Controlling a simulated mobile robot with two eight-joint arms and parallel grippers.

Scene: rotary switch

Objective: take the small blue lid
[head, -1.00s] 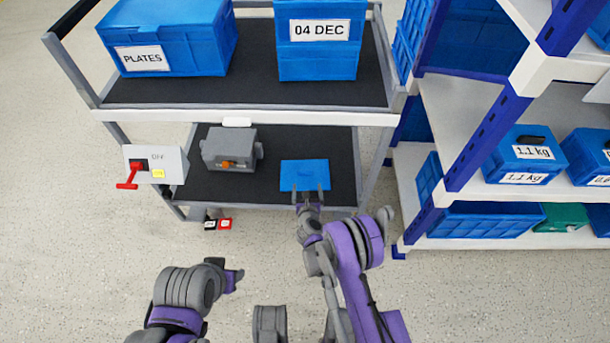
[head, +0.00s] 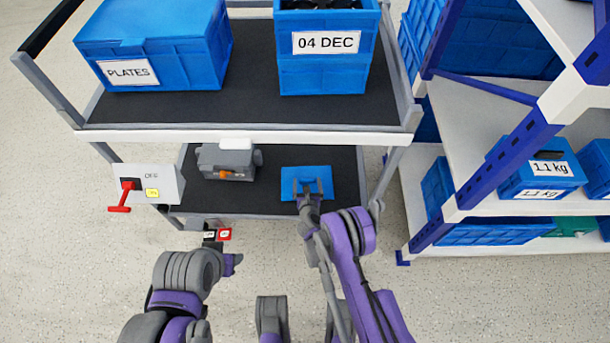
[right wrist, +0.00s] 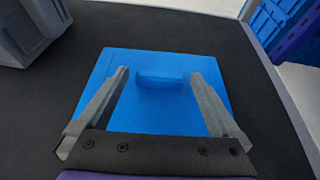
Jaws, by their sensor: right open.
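The small blue lid (head: 293,178) lies flat on the dark lower shelf of the cart in the head view. In the right wrist view the lid (right wrist: 150,115) shows a raised ridge-like handle (right wrist: 160,77) near its far side. My right gripper (head: 309,186) is open over the lid, and its fingers (right wrist: 158,82) stand to either side of the handle, apart from it. Whether the fingertips touch the lid I cannot tell.
A grey box (head: 225,160) with an orange part stands left of the lid. The cart's upper shelf (head: 250,70) carries the PLATES box (head: 150,45) and the 04 DEC box (head: 325,60) above. A switch panel (head: 150,184) with a red lever hangs at the left; shelving (head: 480,120) stands right.

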